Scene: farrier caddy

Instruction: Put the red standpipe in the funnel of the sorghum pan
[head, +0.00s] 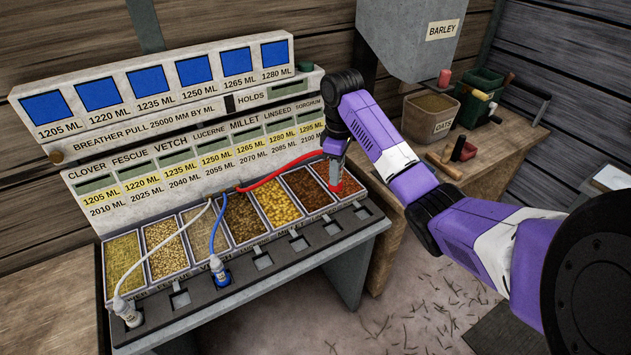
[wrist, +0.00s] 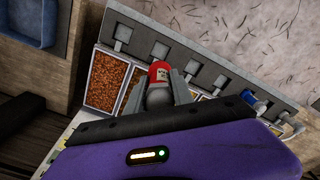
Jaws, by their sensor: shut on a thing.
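My gripper (head: 338,172) is shut on the red standpipe (head: 348,187) and holds it over the right end of the row of pans. In the wrist view the red standpipe (wrist: 159,71) sits between the two fingers (wrist: 162,92). A red hose (head: 285,172) runs from it leftward to the board. The sorghum pan (wrist: 103,80), with reddish-brown grain, is the rightmost in the head view and partly hidden by my gripper. Its funnel, a square opening (head: 362,213) in the front ledge, looks empty; in the wrist view this funnel (wrist: 123,33) is clear of the standpipe.
A white standpipe (head: 128,312) stands in the clover funnel and a blue standpipe (head: 220,274) in the vetch funnel, both with hoses. Other funnels (head: 299,244) look empty. The labelled board (head: 200,160) rises behind the pans. A wooden bench (head: 480,165) with an oats bin stands to the right.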

